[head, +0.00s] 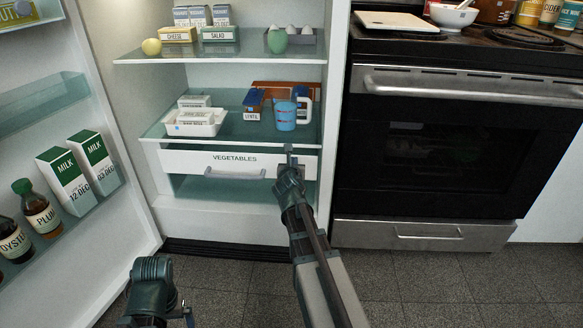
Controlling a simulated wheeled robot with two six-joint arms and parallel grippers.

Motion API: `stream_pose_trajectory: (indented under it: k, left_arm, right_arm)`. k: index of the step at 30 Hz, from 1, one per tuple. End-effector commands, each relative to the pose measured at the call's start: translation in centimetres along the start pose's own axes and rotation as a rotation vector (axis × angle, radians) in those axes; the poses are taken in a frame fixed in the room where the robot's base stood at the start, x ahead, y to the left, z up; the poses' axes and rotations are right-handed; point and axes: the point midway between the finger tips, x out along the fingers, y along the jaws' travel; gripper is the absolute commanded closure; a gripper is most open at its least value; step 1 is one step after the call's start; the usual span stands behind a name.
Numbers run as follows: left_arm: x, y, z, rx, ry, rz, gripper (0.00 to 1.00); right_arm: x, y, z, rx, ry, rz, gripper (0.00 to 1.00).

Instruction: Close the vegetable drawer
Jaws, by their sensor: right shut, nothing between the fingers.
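The vegetable drawer (183,160) has a white front labelled VEGETABLES and a grey bar handle (235,172). It sits low in the open fridge, under a glass shelf. From this angle I cannot tell exactly how far out it stands. My right gripper (288,155) is shut and empty, in front of the right part of the drawer front, right of the handle. Whether it touches the front is unclear. The right gripper and arm hide part of the drawer's right end. My left arm (152,285) is low at the bottom left, well away from the drawer; its jaws do not show clearly.
The fridge door (125,205) stands open at the left, with milk cartons (98,160) and sauce bottles in its racks. The shelf above the drawer holds a tray (180,130) and a blue cup (285,115). The stove (440,150) stands close at the right.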

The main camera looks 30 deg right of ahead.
Motion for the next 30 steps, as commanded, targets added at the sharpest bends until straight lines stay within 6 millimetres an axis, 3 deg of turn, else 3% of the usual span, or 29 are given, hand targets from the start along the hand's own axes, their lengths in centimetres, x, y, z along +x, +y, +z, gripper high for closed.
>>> stream_pose_trajectory:
  k: [14, 23, 30]
  left_arm:
    - [0.0, 0.0, 0.0, 0.000, 0.000, 0.000, 0.00]
    - [0.0, 0.0, 0.0, 0.000, 0.000, 0.000, 0.00]
    - [0.0, 0.0, 0.0, 0.000, 0.000, 0.000, 0.00]
  right_arm:
    - [0.5, -0.1, 0.1, 0.000, 0.000, 0.000, 1.00]
    - [4.7, 0.0, 1.5, 0.001, 0.000, -0.001, 1.00]
    - [4.9, -0.1, 1.6, 0.001, -0.002, 0.000, 1.00]
